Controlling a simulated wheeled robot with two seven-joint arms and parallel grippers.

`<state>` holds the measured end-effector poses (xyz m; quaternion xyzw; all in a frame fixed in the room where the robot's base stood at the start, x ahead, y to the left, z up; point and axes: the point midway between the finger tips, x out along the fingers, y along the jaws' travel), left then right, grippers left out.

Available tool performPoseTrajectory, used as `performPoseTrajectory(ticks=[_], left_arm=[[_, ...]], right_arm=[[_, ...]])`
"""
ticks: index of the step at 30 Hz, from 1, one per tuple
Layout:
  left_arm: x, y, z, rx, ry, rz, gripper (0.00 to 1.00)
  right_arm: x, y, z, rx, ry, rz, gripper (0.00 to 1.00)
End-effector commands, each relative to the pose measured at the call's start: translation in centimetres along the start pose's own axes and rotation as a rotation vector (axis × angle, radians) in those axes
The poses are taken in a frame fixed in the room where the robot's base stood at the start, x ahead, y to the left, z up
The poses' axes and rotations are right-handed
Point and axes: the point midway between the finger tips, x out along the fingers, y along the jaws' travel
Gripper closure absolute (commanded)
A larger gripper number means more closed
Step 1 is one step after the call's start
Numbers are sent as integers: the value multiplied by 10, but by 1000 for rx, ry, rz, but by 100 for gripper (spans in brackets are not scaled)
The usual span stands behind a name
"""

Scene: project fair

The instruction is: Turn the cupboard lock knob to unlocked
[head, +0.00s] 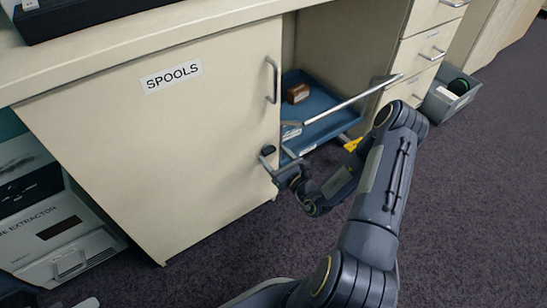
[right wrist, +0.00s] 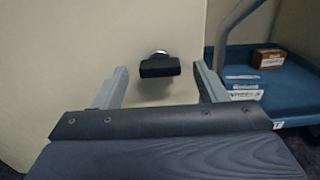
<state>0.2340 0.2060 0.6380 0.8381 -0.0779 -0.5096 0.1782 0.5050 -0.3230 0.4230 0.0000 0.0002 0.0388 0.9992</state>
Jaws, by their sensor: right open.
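The cupboard door (head: 165,130) is cream, labelled SPOOLS, and looks shut. Its black lock knob (head: 267,150) sits low near the door's right edge, below the metal door handle (head: 271,80). In the right wrist view the knob (right wrist: 159,67) is a dark bar, lying roughly level, on a round metal base. My right gripper (head: 278,166) is at the door beside the knob. In the right wrist view its two fingers (right wrist: 160,88) are open, one on each side of the knob, with a gap on both sides. My left gripper is not in view.
A blue cart (head: 316,97) with a metal push bar stands right of the door, carrying a brown box (head: 298,93) and small white-labelled boxes. Drawers (head: 420,50) and a grey bin (head: 450,93) are farther right. A white extractor unit (head: 62,235) is at left. The carpet is clear in front.

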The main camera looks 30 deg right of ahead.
Motion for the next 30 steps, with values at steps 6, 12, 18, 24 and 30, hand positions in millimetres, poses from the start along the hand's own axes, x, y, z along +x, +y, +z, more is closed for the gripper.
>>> performPoseTrajectory(ticks=[6, 12, 18, 24, 30], left_arm=[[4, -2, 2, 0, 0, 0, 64], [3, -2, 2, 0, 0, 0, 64], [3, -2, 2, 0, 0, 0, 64], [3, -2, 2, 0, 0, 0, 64], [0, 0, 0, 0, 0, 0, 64]], right_arm=[[13, 0, 0, 0, 0, 1, 35], [13, 0, 1, 0, 0, 1, 35], [13, 0, 1, 0, 0, 1, 59], [13, 0, 1, 0, 0, 1, 79], [13, 0, 2, 22, 0, 0, 79]])
